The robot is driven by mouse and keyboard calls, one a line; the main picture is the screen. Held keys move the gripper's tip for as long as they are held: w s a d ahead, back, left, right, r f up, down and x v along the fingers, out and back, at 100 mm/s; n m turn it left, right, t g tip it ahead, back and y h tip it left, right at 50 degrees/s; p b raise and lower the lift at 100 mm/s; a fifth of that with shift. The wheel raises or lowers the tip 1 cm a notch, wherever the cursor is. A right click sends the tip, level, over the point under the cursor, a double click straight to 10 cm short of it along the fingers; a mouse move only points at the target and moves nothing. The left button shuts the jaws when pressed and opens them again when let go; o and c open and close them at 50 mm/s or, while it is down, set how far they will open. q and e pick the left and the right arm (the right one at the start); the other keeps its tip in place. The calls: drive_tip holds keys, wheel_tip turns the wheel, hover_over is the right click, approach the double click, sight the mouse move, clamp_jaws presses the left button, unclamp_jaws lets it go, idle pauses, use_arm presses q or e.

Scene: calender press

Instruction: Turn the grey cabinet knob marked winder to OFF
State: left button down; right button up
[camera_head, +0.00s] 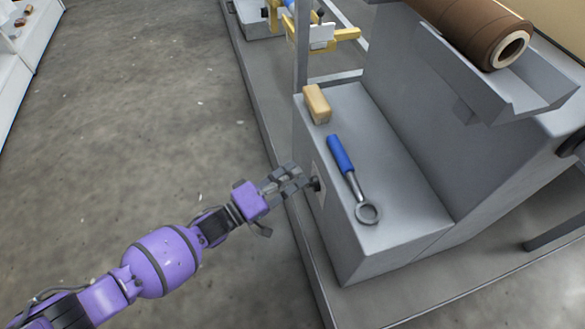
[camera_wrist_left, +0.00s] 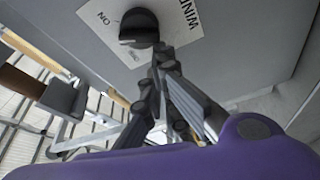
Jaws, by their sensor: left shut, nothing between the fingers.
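The dark round knob (camera_wrist_left: 138,24) sits on a white label plate (camera_wrist_left: 178,18) on the side of the grey cabinet (camera_head: 345,240). In the left wrist view the plate reads "ON" to the left of the knob and "WIND" to the right, cut off by the frame. A smaller word below the knob is partly hidden, and I cannot tell which way the knob points. In the head view the knob (camera_head: 315,184) shows at the cabinet's side face. My left gripper (camera_head: 300,176) is shut and empty, its fingertips (camera_wrist_left: 160,52) close beside the knob. I cannot tell whether they touch it.
A blue-handled ring tool (camera_head: 341,155) and a tan block (camera_head: 317,104) lie on the cabinet top. A brown roll (camera_head: 470,25) rests in a grey cradle above. The floor left of the cabinet is clear.

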use_arm(q)
drive_tip(key=n, duration=0.1)
drive_tip(key=f+n+y+p, duration=0.1)
drive_tip(key=n, duration=0.1)
drive_tip(key=shift+s+n+g, duration=0.1)
drive_tip(key=shift+n+g, duration=0.2)
drive_tip(key=n, duration=0.1)
drive_tip(key=f+n+g, duration=0.1)
drive_tip(key=n, duration=0.1)
drive_tip(key=shift+s+d+f+y+p, duration=0.1)
drive_tip(key=shift+s+f+y+p, duration=0.05)
drive_tip(key=shift+s+y+p, duration=0.2)
drive_tip(key=shift+s+d+f+n+g, duration=0.15)
drive_tip(key=shift+f+n, duration=0.1)
drive_tip(key=shift+n, duration=0.25)
drive_tip(key=shift+s+f+n+g, duration=0.15)
drive_tip(key=shift+f+n, duration=0.1)
drive_tip(key=shift+n, duration=0.25)
drive_tip(key=shift+s+f, duration=0.1)
drive_tip(key=shift+s, duration=0.05)
drive_tip(key=shift+s+b, duration=0.1)
drive_tip(key=shift+b, duration=0.2)
idle(0.4)
idle(0.6)
drive_tip(key=shift+d+f, duration=0.1)
